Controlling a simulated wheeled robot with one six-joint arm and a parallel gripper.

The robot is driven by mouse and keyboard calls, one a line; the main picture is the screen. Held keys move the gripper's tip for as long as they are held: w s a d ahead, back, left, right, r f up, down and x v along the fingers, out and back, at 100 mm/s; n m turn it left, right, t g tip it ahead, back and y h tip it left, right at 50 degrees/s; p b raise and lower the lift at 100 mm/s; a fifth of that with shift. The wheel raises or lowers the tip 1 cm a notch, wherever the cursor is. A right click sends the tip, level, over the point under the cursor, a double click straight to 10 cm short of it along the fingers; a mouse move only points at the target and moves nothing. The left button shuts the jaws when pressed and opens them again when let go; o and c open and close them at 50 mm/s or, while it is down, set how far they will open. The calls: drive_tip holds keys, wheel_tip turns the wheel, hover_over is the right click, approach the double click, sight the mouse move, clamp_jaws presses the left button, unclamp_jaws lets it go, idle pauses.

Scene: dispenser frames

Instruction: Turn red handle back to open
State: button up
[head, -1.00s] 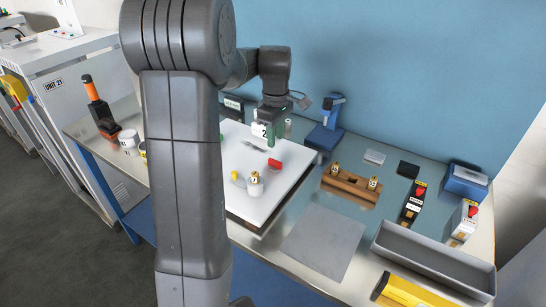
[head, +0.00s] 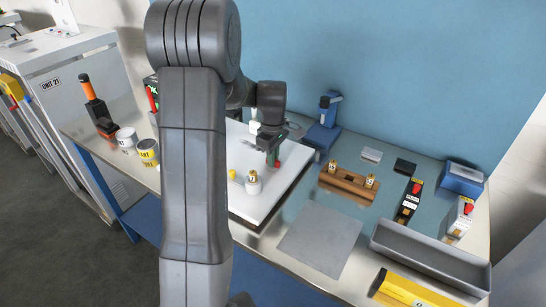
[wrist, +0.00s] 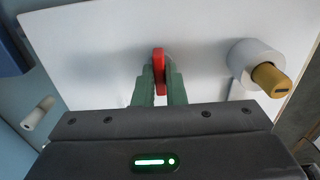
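The red handle (wrist: 158,64) stands out from a white panel (wrist: 100,45) in the wrist view, upright and slightly tilted. In the head view only a small red part of the handle (head: 277,164) shows beside my gripper (head: 270,154). My gripper (wrist: 160,88) has one green finger on each side of the handle in the wrist view. The fingers lie close against it with no clear gap, and it looks held between them. The handle's lower part and its mount are partly hidden by the fingers.
A white cylinder with a yellow knob (wrist: 268,76) stands right of the handle in the wrist view. Beside the panel are a blue stand (head: 325,125), a wooden block with brass pieces (head: 348,185) and a grey tray (head: 430,255). A grey mat (head: 320,240) lies empty.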

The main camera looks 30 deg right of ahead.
clamp_jaws()
drive_tip(key=m, duration=0.3)
drive_tip(key=shift+m+b, duration=0.3)
drive_tip(key=m, duration=1)
drive_tip(key=shift+b, duration=0.4)
drive_tip(key=shift+r+m, duration=0.1)
drive_tip(key=shift+m, duration=2)
drive_tip(key=o, duration=0.6)
unclamp_jaws()
